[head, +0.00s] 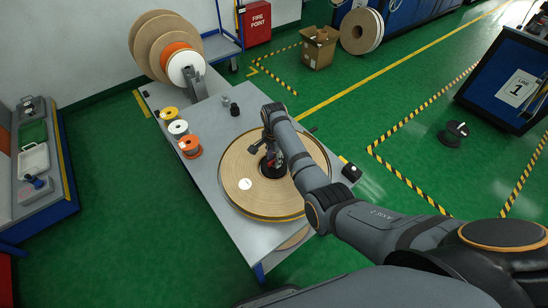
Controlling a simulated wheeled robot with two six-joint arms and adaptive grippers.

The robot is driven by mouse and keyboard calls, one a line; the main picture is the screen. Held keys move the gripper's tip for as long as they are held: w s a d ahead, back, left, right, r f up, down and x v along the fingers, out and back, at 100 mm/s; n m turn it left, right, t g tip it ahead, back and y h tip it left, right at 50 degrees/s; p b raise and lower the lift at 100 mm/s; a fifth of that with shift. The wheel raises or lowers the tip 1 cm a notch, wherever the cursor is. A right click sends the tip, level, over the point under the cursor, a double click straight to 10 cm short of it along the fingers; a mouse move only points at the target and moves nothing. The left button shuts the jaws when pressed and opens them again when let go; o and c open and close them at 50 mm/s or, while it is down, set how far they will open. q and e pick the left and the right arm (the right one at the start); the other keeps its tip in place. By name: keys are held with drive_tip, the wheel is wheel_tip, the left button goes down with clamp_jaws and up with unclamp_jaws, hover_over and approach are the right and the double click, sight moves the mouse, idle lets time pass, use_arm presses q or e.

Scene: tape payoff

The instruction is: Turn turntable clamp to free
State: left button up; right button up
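A large brown reel (240,165) with a white label lies flat on the turntable on the grey bench. The turntable itself is mostly hidden under the reel. My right arm reaches in from the lower right, over the reel's right part. My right gripper (270,160) points down at the dark hub in the reel's middle, where small dark and red parts show. The clamp cannot be made out clearly there; the gripper and wrist cover much of it. I cannot tell whether the fingers are open, shut or touching it. My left gripper is not in view.
The grey bench (215,115) carries small yellow, white and orange spools (189,146) at its left edge. Large upright reels (155,40) stand at its far end. A small black box (350,170) is at the right edge. Green floor lies around.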

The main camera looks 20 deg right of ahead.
clamp_jaws()
idle(0.4)
drive_tip(key=shift+r+n+p, duration=0.15)
drive_tip(key=shift+n+p, duration=1)
drive_tip(key=shift+n, duration=0.15)
drive_tip(key=n+p, duration=0.2)
drive_tip(key=n, duration=0.1)
drive_tip(key=shift+n, duration=0.3)
drive_tip(key=n+p, duration=0.1)
drive_tip(key=n, duration=0.4)
drive_tip(key=shift+p, duration=0.35)
drive_tip(key=n+p, duration=0.1)
drive_tip(key=n, duration=0.5)
drive_tip(key=shift+n, duration=0.3)
